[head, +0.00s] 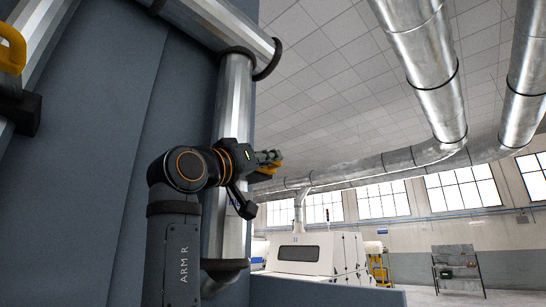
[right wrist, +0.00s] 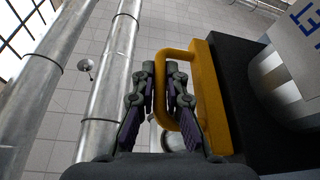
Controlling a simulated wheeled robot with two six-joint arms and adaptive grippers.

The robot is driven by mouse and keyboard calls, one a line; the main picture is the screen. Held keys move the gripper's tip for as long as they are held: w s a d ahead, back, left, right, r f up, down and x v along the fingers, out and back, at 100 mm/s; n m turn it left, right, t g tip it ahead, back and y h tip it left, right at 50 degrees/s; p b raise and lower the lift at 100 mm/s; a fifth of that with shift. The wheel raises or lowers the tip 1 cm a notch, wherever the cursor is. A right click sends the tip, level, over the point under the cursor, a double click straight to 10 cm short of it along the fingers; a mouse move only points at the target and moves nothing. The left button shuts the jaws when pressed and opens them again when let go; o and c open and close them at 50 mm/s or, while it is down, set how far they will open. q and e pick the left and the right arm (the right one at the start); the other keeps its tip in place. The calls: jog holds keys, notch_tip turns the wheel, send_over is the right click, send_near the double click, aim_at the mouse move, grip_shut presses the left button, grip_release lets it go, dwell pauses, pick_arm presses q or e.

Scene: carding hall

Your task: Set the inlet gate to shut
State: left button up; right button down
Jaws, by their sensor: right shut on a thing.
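The inlet gate shows as a yellow handle (right wrist: 210,95) on a black block (right wrist: 250,75) beside a metal duct. The handle is a squared loop, and its outer bar passes between the fingers of my right gripper (right wrist: 158,90). The gripper is shut on this handle. In the head view my right gripper (head: 268,160) is at the right side of the upright duct (head: 230,110), with a bit of the yellow handle (head: 266,171) showing at its tips. Blue lettering on the duct is only partly readable. My left gripper is not in view.
A second yellow handle (head: 12,48) sits on a slanted duct at the upper left. A blue-grey panel (head: 95,150) stands behind my right arm. A white machine (head: 305,253) and a rack (head: 458,270) stand far off. Ducts run overhead.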

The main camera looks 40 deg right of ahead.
jog(key=shift+r, duration=0.1)
jog(key=c, duration=1.7)
grip_release()
jog(key=shift+c, duration=0.2)
jog(key=o, duration=0.4)
jog(key=shift+w, duration=0.35)
jog(key=shift+c, duration=0.2)
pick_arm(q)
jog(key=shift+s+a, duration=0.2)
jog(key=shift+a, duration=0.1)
pick_arm(e)
jog(key=shift+s, duration=0.15)
